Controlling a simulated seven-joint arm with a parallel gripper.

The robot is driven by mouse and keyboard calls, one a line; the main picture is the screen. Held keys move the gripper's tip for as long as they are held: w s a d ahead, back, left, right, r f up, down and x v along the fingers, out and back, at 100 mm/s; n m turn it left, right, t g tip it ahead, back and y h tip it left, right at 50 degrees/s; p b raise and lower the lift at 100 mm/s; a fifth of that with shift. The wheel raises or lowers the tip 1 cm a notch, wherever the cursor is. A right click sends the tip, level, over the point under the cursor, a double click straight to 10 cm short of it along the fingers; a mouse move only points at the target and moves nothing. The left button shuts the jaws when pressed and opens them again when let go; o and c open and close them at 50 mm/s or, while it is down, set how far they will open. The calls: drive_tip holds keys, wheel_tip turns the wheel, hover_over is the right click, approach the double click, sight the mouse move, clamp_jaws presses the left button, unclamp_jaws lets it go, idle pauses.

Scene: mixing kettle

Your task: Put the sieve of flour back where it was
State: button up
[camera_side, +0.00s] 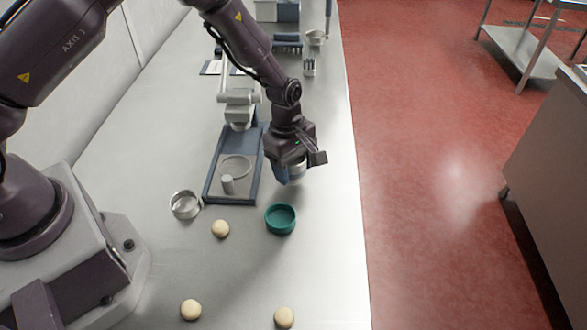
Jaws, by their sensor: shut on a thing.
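My gripper (296,160) is over the right part of the steel counter. It is shut on a small round metal and blue-grey vessel, which looks like the sieve (292,175). The gripper hides much of the sieve, and I cannot see any flour in it. The sieve is just behind a teal bowl (281,219) in the picture and looks raised above the counter. The spot where the sieve stood before is not marked in view.
A dark-framed tray (209,190) with a round plate and small cylinder lies left of the gripper. A metal ring-like cup (185,204) stands beside it. Pale dough balls (220,229) lie in front. The counter's right edge (357,200) is near; tools stand at the back.

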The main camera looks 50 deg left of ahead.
drive_tip(key=shift+f, duration=0.6)
drive_tip(key=shift+f, duration=0.2)
drive_tip(key=o, duration=1)
drive_tip(key=shift+r, duration=0.1)
